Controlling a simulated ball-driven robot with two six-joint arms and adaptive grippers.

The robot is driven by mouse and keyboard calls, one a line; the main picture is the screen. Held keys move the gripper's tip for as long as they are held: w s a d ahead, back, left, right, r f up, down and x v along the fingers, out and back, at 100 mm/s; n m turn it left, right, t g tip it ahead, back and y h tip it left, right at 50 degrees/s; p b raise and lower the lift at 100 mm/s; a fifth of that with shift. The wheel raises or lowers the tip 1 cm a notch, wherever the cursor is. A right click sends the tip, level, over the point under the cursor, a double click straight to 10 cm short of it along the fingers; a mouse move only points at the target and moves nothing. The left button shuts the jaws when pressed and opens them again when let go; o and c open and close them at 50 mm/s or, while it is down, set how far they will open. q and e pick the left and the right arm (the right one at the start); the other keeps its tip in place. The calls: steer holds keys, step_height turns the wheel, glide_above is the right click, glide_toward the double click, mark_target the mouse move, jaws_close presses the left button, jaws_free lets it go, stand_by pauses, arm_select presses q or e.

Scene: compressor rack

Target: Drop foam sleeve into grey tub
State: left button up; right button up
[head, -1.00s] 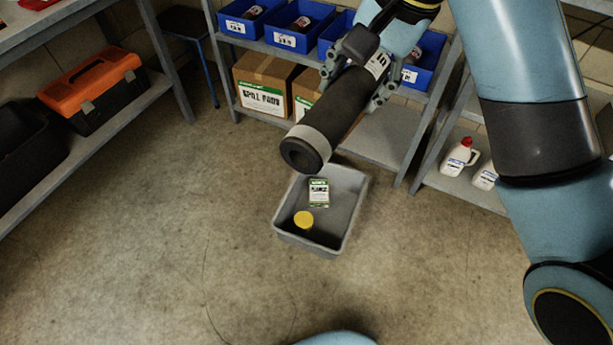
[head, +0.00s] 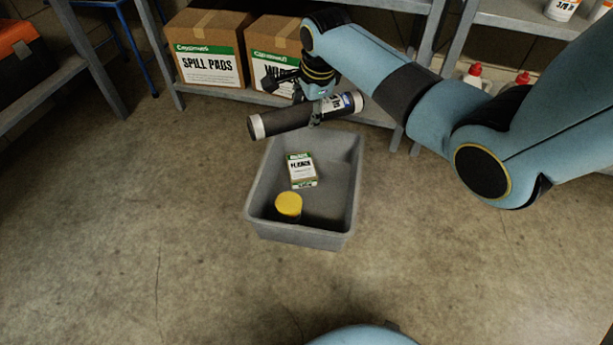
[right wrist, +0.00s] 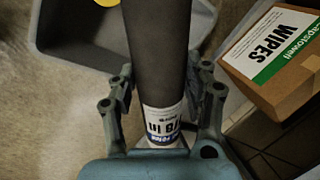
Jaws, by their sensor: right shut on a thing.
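The foam sleeve (head: 285,119) is a dark tube with a pale band at its left end and a white-blue label at its right end. My right gripper (head: 314,112) is shut on it and holds it roughly level above the far edge of the grey tub (head: 345,190). In the right wrist view the sleeve (right wrist: 155,50) runs up between the fingers (right wrist: 160,105), and part of the tub (right wrist: 80,38) shows beyond. The tub stands on the floor and holds a small white-green box (head: 301,170) and a yellow-lidded jar (head: 288,206). My left gripper is out of view.
Behind the tub, a grey shelf holds a spill pads carton (head: 210,50) and a second carton (head: 268,45), labelled wipes in the right wrist view (right wrist: 275,55). White bottles with red caps (head: 474,75) stand on a shelf at right. The floor around the tub's front is clear.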

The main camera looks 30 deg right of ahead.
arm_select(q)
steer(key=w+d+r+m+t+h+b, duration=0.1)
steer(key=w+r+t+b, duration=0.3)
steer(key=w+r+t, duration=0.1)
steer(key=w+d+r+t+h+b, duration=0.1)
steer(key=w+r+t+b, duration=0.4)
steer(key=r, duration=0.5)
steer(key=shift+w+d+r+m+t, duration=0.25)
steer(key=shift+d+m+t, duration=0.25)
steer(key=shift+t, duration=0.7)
arm_select(e)
step_height(320, 180, down, 15)
steer(key=d+m, duration=0.1)
steer(key=d, duration=0.1)
steer(key=shift+d, duration=0.35)
steer(key=shift+w+f, duration=0.1)
steer(key=o, duration=1)
steer(key=shift+o, duration=0.2)
